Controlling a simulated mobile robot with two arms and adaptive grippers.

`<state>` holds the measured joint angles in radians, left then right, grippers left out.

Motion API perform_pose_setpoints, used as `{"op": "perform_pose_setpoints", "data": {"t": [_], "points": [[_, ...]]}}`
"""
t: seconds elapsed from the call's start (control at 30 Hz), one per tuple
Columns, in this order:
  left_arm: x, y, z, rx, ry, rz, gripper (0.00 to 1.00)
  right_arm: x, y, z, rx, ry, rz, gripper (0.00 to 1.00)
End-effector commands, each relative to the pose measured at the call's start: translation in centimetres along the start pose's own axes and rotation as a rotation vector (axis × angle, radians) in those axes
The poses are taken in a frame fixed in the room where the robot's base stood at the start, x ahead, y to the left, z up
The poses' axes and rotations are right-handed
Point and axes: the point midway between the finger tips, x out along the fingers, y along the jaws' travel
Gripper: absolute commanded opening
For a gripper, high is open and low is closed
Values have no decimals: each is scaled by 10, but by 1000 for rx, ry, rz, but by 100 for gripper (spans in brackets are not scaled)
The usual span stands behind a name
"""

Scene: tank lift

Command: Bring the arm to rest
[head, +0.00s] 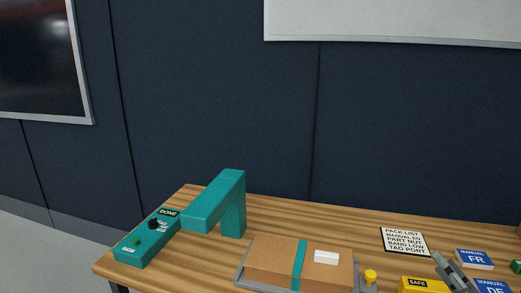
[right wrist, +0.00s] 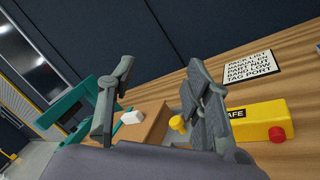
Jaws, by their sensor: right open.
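My right gripper (head: 446,264) shows at the lower right of the head view, above the table next to the yellow SAFE block. In the right wrist view its two fingers (right wrist: 160,85) are spread wide apart with nothing between them. Past the fingers a cardboard box (head: 272,262) with a teal band and a white block (head: 326,257) on top sits in a grey tray (head: 241,276). The box also shows in the right wrist view (right wrist: 150,124), partly hidden by a finger. My left gripper is in neither view.
A teal overhanging post (head: 232,210) stands behind the box. A teal panel marked DONE (head: 135,253) lies at the left. A yellow SAFE block (right wrist: 258,119) with a red knob, a yellow knob (head: 370,276), a pack list (head: 405,241) and manuals (head: 474,259) are at the right.

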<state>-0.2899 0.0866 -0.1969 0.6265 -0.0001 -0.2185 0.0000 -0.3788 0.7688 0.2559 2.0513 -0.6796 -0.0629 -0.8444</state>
Motion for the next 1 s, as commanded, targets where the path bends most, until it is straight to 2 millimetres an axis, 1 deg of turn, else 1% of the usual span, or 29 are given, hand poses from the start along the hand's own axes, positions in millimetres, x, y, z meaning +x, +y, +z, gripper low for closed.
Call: {"op": "perform_pose_setpoints", "data": {"t": [0.1,0.17,0.2,0.27,0.3,0.37,0.4,0.5,0.6,0.7,0.8,0.93,1.0], "points": [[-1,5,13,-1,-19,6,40,-19,-24,-23,308,-94,-149,46],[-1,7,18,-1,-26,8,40,-34,-41,-41,502,-153,-255,46],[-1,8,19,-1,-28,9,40,-46,-51,-57,636,-194,-334,46],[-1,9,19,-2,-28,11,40,-68,-66,-84,834,-255,-460,46],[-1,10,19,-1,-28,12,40,-83,-73,-104,960,-295,-547,46],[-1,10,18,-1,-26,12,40,-109,-79,-136,1137,-352,-685,46],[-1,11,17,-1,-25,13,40,-126,-80,-158,1243,-386,-773,46],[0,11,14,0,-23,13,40,-163,-74,-203,1442,-458,-971,46],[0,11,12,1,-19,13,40,-193,-62,-238,1575,-509,-1133,46],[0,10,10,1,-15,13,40,-218,-47,-265,1671,-548,-1273,46],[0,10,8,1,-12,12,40,-241,-29,-287,1745,-580,-1404,46],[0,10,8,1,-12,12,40,-268,-4,-311,1815,-615,-1566,46],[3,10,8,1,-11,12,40,-266,-22,-325,1803,-623,-1575,46]]}}
